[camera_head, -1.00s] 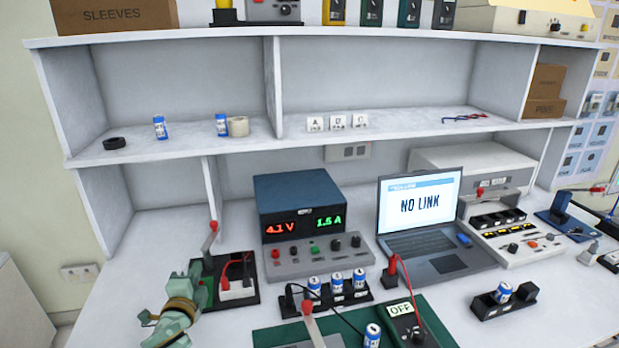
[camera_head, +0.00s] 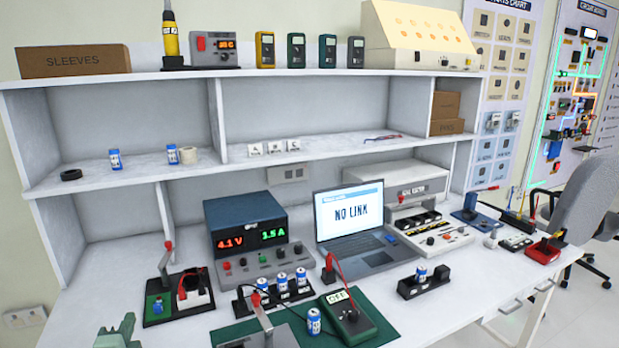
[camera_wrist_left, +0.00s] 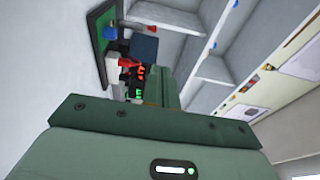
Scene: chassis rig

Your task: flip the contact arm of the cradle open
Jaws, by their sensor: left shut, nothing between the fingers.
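A black-based cradle (camera_head: 150,318) with a green pad stands at the left of the bench. Its grey contact arm (camera_head: 165,264) with a red knob rises up, leaning slightly. A small blue item (camera_head: 158,307) sits on the green pad, and a white block with red leads (camera_head: 194,291) is beside it. The cradle's dark and green base also shows in the left wrist view (camera_wrist_left: 101,32). My left gripper (camera_head: 118,334) is at the bottom edge, in front of the cradle and apart from it, partly cut off; it is shut and empty. My right gripper is out of view.
A battery rack (camera_head: 262,300), meter (camera_head: 350,318), power supply (camera_head: 243,224) and laptop (camera_head: 350,212) are to the right. Bare bench lies left of the cradle.

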